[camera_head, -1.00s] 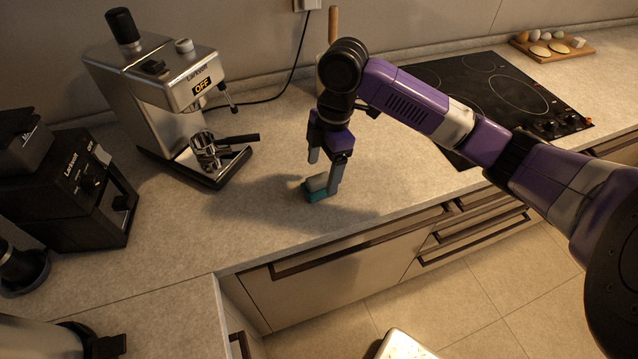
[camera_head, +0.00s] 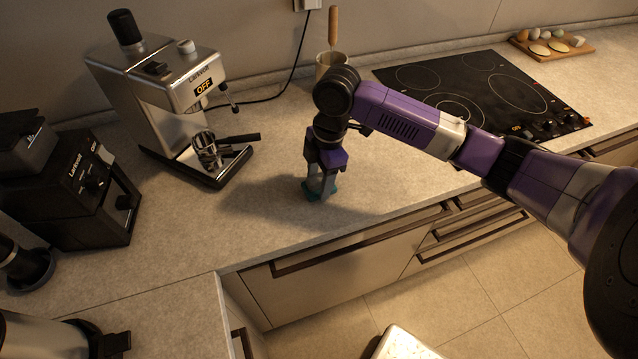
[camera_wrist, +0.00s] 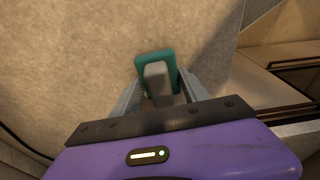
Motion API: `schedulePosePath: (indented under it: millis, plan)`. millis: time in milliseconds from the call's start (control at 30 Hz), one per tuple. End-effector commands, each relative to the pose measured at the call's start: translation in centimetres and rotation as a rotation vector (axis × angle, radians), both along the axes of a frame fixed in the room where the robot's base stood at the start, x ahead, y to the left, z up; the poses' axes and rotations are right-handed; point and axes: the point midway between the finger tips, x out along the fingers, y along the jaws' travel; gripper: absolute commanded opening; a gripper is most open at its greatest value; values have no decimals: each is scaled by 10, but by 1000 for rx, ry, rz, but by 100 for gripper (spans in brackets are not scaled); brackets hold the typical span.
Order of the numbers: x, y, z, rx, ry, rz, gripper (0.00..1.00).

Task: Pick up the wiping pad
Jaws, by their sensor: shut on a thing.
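The wiping pad has a teal base and a grey block handle on top. In the head view the pad (camera_head: 313,192) is at the countertop near its front edge, mostly hidden by my gripper (camera_head: 321,178). In the wrist view the pad (camera_wrist: 152,62) lies ahead between the two fingers. My gripper (camera_wrist: 160,95) points down and is shut on the grey handle, one finger on each side. I cannot tell any gap between the pad and the counter.
A silver coffee machine (camera_head: 160,95) and a black grinder (camera_head: 75,185) stand to the left. A crock (camera_head: 329,62) with a wooden-handled tool is behind my gripper. A black cooktop (camera_head: 480,92) is at the right. The counter around the pad is clear.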

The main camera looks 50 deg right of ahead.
Motion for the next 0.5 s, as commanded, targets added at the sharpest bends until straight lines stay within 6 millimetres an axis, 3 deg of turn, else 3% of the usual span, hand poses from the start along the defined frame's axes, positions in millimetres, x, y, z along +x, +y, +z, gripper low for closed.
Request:
schedulePosePath:
  millis: [267, 500]
  plan:
    - [0, 0, 3, 0, -1, 0, 12]
    - [0, 0, 28, -2, -2, 2, 12]
